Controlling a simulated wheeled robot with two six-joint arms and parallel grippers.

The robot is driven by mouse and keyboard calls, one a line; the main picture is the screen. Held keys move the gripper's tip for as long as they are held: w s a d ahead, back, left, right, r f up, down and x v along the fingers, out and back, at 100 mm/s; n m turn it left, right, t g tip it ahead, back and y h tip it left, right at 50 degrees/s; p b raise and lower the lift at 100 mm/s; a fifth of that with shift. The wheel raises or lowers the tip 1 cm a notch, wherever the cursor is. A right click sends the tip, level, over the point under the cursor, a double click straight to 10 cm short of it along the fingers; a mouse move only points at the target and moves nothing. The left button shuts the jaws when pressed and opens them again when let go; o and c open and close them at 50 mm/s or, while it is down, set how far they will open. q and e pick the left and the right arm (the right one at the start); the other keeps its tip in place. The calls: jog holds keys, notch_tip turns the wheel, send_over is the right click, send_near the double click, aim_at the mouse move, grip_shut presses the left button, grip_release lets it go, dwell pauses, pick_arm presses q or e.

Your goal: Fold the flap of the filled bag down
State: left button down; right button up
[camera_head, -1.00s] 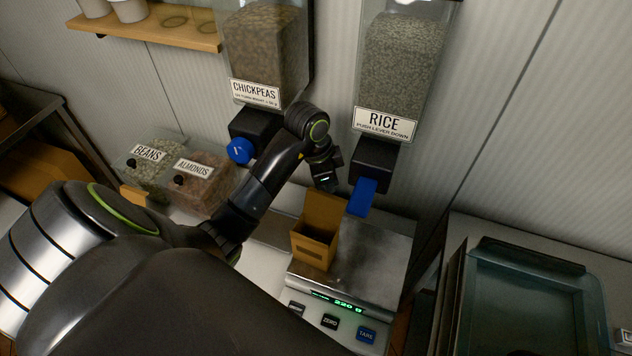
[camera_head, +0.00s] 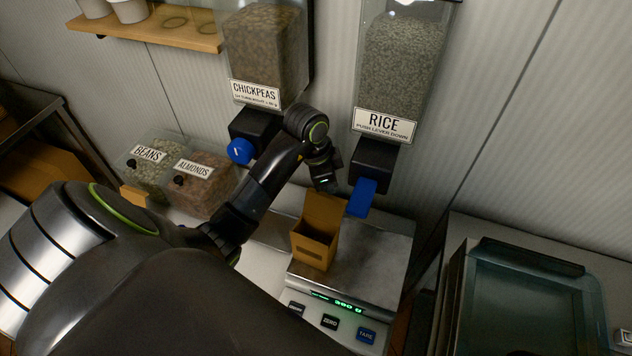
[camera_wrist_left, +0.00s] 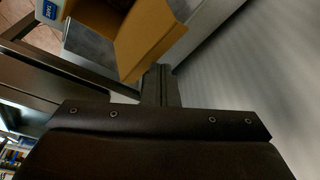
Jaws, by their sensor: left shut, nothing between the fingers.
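The brown paper bag (camera_head: 315,246) stands upright on the scale (camera_head: 380,258). Its back flap (camera_head: 325,211) stands up, and the bag's contents are hidden. The scale's green display seems to read 390 g. My left gripper (camera_head: 326,186) is shut and empty, just behind and above the top of the flap, near the rice dispenser's blue lever (camera_head: 362,198). In the left wrist view the flap (camera_wrist_left: 146,40) is close by the shut fingers (camera_wrist_left: 160,86); I cannot tell whether they touch. My right gripper is not in view.
The rice dispenser (camera_head: 402,70) and chickpeas dispenser (camera_head: 265,55) hang on the wall behind. Bins of beans (camera_head: 150,170) and almonds (camera_head: 200,182) stand at left. A teal tray (camera_head: 530,290) is at right. The scale's right side is clear.

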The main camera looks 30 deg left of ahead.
pick_arm(q)
jog(key=shift+w, duration=0.1)
jog(key=shift+f, duration=0.1)
jog(key=shift+f, duration=0.55)
dwell(0.3)
